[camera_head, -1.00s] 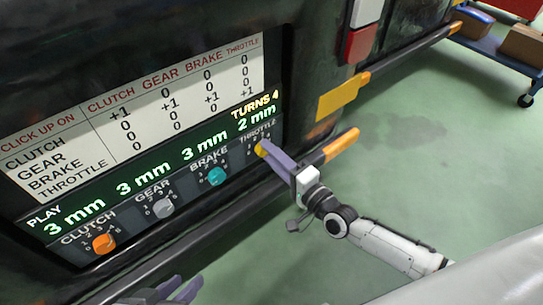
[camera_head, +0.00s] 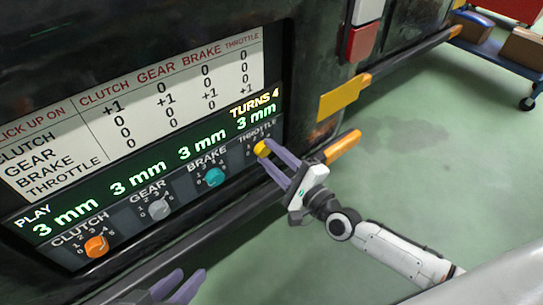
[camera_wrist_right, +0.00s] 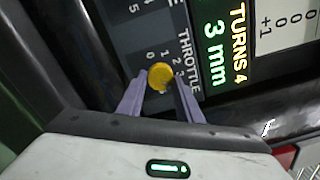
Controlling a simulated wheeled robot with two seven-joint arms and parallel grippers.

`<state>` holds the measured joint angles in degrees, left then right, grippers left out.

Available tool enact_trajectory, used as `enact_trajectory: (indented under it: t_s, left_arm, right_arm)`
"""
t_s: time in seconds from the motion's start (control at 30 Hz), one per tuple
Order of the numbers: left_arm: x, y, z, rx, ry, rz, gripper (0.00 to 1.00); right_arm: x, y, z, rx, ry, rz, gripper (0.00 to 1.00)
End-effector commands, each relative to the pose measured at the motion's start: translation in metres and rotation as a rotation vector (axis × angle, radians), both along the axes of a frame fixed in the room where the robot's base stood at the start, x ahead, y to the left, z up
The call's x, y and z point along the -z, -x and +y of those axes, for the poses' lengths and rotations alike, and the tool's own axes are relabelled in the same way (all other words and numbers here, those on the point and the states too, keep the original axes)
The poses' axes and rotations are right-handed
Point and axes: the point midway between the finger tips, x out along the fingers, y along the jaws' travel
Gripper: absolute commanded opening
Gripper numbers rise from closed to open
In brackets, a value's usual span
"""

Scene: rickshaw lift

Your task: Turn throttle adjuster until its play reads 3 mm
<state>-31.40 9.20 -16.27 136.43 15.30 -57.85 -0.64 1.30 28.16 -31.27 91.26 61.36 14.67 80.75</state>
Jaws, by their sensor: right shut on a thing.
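The yellow throttle adjuster (camera_head: 261,148) is at the right end of the panel's knob row. My right gripper (camera_head: 268,152) has its purple fingers shut on it. The right wrist view shows the yellow knob (camera_wrist_right: 160,76) between the fingertips. The play display (camera_head: 150,172) reads 3 mm for clutch, gear, brake and throttle, with TURNS 4 above. The orange clutch knob (camera_head: 96,246), grey gear knob (camera_head: 159,209) and teal brake knob (camera_head: 213,177) stand to the left. My left gripper (camera_head: 180,288) shows only partly at the bottom edge, with two purple fingers apart and nothing between them.
A white chart (camera_head: 130,110) above the display lists clicks for each adjuster. A dark rail (camera_head: 190,225) with an orange end (camera_head: 343,146) runs below the panel. A yellow plate (camera_head: 342,98) is to the right. The green floor (camera_head: 430,180) is open there.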

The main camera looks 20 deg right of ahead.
Motion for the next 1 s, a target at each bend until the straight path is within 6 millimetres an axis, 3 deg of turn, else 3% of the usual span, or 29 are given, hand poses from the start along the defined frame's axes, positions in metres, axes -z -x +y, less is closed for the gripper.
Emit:
enact_trajectory:
  t_s: [0.37, 0.4, 0.5, 0.83, 1.0]
  left_arm:
    - [-0.002, -0.002, -0.001, -0.002, 0.003, -0.006, 0.31]
    - [-0.002, -0.002, -0.001, -0.002, 0.002, -0.005, 0.31]
    - [-0.001, -0.002, 0.000, -0.001, 0.002, -0.004, 0.31]
    - [0.000, -0.002, 0.000, -0.002, -0.001, -0.001, 0.31]
    - [-0.001, -0.002, 0.002, -0.003, -0.017, 0.005, 0.31]
  right_arm:
    - [0.001, 0.001, 0.000, 0.000, -0.002, 0.004, 0.10]
    - [0.001, 0.001, 0.000, 0.000, -0.002, 0.004, 0.37]
    - [0.001, 0.001, 0.000, 0.000, -0.002, 0.003, 0.51]
    - [0.000, 0.003, -0.001, 0.000, -0.001, 0.003, 0.51]
    - [0.000, 0.025, -0.009, -0.001, 0.001, 0.005, 0.51]
